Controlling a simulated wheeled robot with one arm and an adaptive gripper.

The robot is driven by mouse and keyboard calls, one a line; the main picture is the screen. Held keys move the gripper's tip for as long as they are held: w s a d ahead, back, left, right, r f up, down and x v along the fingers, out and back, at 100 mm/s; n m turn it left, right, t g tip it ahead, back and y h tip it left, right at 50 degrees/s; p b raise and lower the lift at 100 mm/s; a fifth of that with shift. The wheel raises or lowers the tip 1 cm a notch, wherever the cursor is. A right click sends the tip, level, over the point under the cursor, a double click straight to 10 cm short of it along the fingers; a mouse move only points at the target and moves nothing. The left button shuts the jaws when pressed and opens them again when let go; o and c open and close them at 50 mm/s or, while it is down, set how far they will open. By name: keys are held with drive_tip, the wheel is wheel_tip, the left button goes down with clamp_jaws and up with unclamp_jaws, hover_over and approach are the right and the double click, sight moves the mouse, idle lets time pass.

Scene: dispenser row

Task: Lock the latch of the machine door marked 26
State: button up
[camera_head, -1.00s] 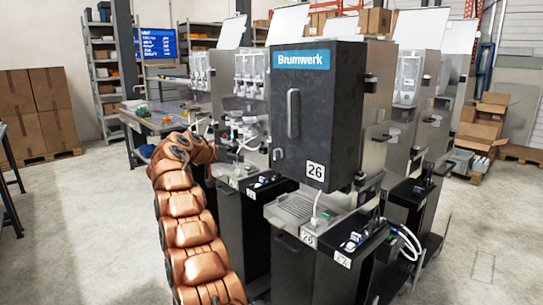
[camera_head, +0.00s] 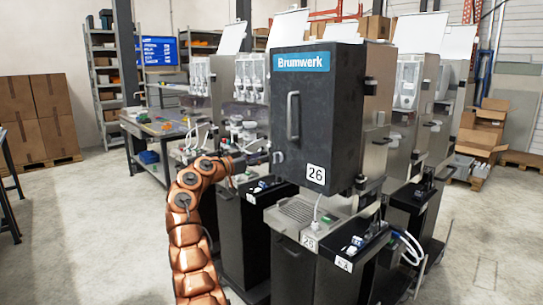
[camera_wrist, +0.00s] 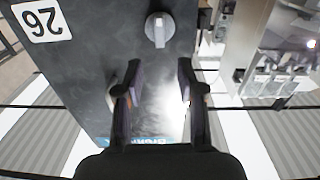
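The dark machine door marked 26 (camera_head: 335,112) looks closed, with a vertical bar handle (camera_head: 293,115) and a number label (camera_head: 316,174). The latch is a small grey round knob (camera_head: 278,156) at the door's lower left. In the wrist view, which is turned upside down, the latch (camera_wrist: 158,30) shows a raised grip running up and down the picture. My gripper (camera_wrist: 158,75) is open and empty, fingers apart, with the latch beyond the fingertips, not between them. In the head view my gripper (camera_head: 262,158) is just left of the latch.
Similar machines (camera_head: 408,85) stand behind and beside this one. A drip tray and black ledge (camera_head: 352,246) sit below the door. The bar handle (camera_wrist: 112,98) is close beside one finger in the wrist view. Open floor (camera_head: 90,225) lies to the left.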

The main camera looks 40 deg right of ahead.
sight(274, 154)
drive_tip(key=shift+s+d+p, duration=0.15)
drive_tip(key=shift+d+p, duration=0.6)
drive_tip(key=shift+d, duration=2.3)
clamp_jaws()
